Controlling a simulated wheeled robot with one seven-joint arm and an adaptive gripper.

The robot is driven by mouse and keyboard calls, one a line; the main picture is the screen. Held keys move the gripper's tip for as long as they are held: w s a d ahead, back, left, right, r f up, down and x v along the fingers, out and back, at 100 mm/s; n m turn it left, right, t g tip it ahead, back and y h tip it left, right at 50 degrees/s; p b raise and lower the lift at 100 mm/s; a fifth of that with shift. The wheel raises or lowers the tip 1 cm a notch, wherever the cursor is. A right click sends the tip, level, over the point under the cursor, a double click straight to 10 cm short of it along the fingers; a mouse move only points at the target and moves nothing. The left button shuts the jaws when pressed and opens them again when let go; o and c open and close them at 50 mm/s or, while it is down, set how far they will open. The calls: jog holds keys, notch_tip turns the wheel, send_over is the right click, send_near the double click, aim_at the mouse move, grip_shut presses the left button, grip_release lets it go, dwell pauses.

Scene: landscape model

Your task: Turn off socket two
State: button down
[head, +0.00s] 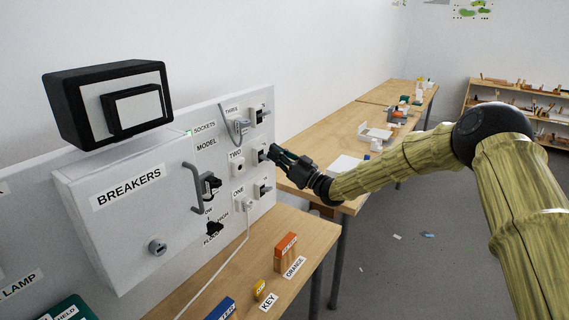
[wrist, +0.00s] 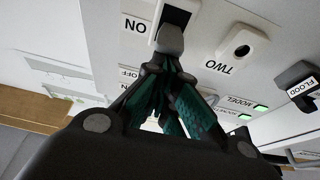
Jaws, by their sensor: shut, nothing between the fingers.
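Socket two (head: 238,163) is the middle of three sockets on the white panel, under its TWO label (head: 236,155). Its rocker switch (head: 262,154) is just right of it, partly behind my fingertips. My gripper (head: 272,152) is shut and empty, with its tips at this switch. In the wrist view the picture is turned over; the socket (wrist: 243,42) and TWO label (wrist: 222,67) show.
Socket three's switch (head: 260,115) is above and socket one's switch (head: 262,190) below. A white plug (head: 246,203) with a cord sits in socket one. A grey handle (head: 198,188) juts out at left. Orange (head: 286,248) and yellow (head: 259,290) blocks stand on the table below.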

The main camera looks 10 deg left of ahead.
jog(key=s+d+f+t+y+b, duration=0.1)
jog(key=s+d+f+b, duration=0.3)
jog(key=d+b, duration=0.4)
jog(key=shift+d+f+y, duration=0.2)
jog(key=shift+f+y, duration=0.4)
jog(key=shift+y, duration=0.2)
dwell(0.4)
jog(key=shift+s+r, duration=0.1)
